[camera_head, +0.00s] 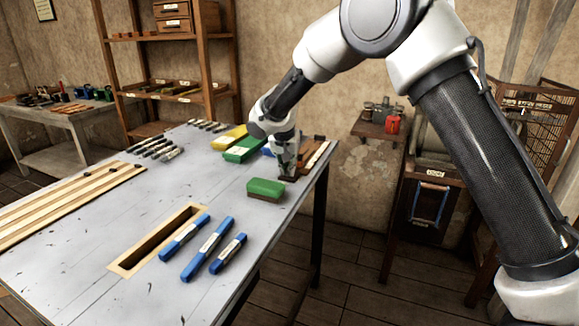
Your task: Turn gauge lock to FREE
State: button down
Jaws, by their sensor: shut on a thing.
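My gripper (287,172) points down at the far right corner of the grey-topped table (110,225). It is shut on a small dark part (289,179) low on the tabletop, mostly hidden by the fingers. I cannot read any marking on it, and I cannot tell whether it is the gauge lock or which way it is turned. A wooden strip with dark pieces (316,155) lies just right of and behind my gripper. A green block with a brown underside (266,188) sits just in front and to the left, close to the gripper.
Blue-handled tools (207,248) lie beside a wood-framed slot (157,240). Long wooden strips (65,202) lie at the left. The table's middle is clear.

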jog(key=shift+a+m+h, duration=0.1)
jog(key=shift+m+h, duration=0.2)
jog(key=shift+m, duration=0.5)
jog(key=c, duration=1.5)
grip_release()
jog(key=v, duration=1.2)
jog(key=shift+w+a, duration=0.15)
jog(key=shift+w, duration=0.05)
